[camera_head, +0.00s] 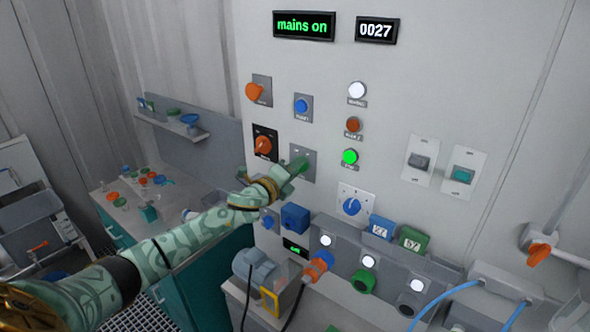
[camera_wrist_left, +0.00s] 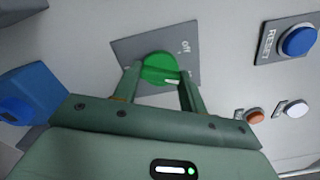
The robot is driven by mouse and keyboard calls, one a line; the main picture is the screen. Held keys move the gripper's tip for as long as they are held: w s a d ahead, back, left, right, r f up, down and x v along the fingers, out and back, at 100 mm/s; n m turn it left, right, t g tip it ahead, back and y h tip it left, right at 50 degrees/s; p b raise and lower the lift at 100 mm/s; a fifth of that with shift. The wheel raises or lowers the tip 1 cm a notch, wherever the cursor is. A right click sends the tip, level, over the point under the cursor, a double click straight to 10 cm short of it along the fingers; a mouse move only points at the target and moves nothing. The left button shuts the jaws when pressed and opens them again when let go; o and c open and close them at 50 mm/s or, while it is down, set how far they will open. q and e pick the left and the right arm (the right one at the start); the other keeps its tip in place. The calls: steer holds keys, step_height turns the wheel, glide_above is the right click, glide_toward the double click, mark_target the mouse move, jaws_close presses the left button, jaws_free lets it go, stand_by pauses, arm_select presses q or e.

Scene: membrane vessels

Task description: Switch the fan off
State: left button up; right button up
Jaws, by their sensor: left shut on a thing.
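A green rotary knob (camera_wrist_left: 158,68) sits on a grey plate (camera_wrist_left: 128,48) on the panel. The plate reads "off" at one corner. The knob's white mark lies on its lower right part in the left wrist view, not toward "off". My left gripper (camera_wrist_left: 160,82) is shut on the knob, one finger on each side. In the head view the left gripper (camera_head: 292,172) reaches the same grey plate (camera_head: 307,176) and hides most of the knob. I cannot make out a fan label. My right gripper is not in view.
An orange knob (camera_head: 263,146) and a blue RESET button (camera_wrist_left: 299,40) sit near the plate. A blue box (camera_head: 295,217) juts out below it. A display (camera_head: 303,25) reads "mains on". Plugs and cables (camera_head: 320,265) crowd the ledge below.

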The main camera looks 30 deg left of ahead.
arm_select(q)
steer(key=n+p, duration=0.5)
steer(key=n, duration=0.6)
steer(key=shift+n, duration=0.3)
stand_by(0.4)
steer(key=o, duration=1)
steer(key=s, duration=0.5)
steer(key=s+a+b, duration=0.1)
steer(key=s, duration=1)
steer(key=shift+s+a+b, duration=0.15)
steer(key=shift+a+b, duration=0.05)
steer(key=shift+b, duration=0.2)
